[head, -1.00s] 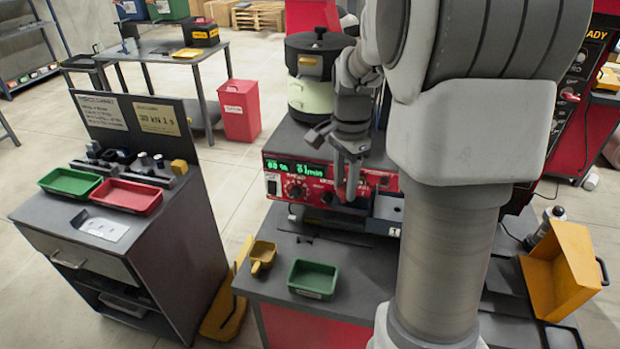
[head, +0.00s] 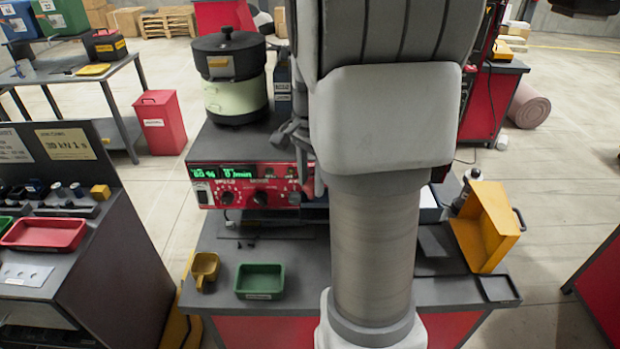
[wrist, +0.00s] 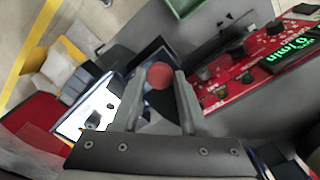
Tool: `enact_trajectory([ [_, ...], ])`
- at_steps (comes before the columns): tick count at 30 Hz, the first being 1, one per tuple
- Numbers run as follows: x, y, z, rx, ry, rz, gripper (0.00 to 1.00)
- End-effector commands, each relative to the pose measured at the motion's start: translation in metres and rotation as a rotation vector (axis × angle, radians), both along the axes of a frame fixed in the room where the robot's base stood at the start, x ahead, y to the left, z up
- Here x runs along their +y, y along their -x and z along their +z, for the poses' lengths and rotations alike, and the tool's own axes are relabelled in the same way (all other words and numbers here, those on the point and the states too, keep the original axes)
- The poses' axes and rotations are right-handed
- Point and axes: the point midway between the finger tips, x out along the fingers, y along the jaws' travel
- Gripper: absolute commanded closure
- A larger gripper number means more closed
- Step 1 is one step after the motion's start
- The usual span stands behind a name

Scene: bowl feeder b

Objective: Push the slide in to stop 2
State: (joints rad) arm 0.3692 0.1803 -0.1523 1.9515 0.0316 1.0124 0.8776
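In the wrist view, a round red knob (wrist: 160,75) shows between the ends of my gripper's two grey fingers (wrist: 163,85). The fingers stand apart, and I cannot tell whether either touches the knob. The knob seems to sit over a dark narrow part, which may be the slide; its body and stop marks cannot be made out. In the head view, my arm hides the gripper and the knob. The red control unit (head: 250,186) with green displays stands on the bench, left of my arm; it also shows in the wrist view (wrist: 255,65).
A cream and black bowl feeder (head: 236,95) stands behind the control unit. A green tray (head: 260,281) and a yellow scoop (head: 205,267) lie at the bench's front. A side cabinet with a red tray (head: 44,234) stands left.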

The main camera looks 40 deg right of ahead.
Motion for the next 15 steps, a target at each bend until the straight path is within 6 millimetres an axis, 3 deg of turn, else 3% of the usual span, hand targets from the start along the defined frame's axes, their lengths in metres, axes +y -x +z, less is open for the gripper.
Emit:
enact_trajectory([
  [1,0.0000,-0.0001,0.0003,0.000,0.000,0.000,0.46],
  [4,0.0001,-0.0002,0.0003,-0.001,0.000,0.000,0.29],
  [15,0.0003,-0.0004,0.0000,0.000,0.000,0.000,0.29],
])
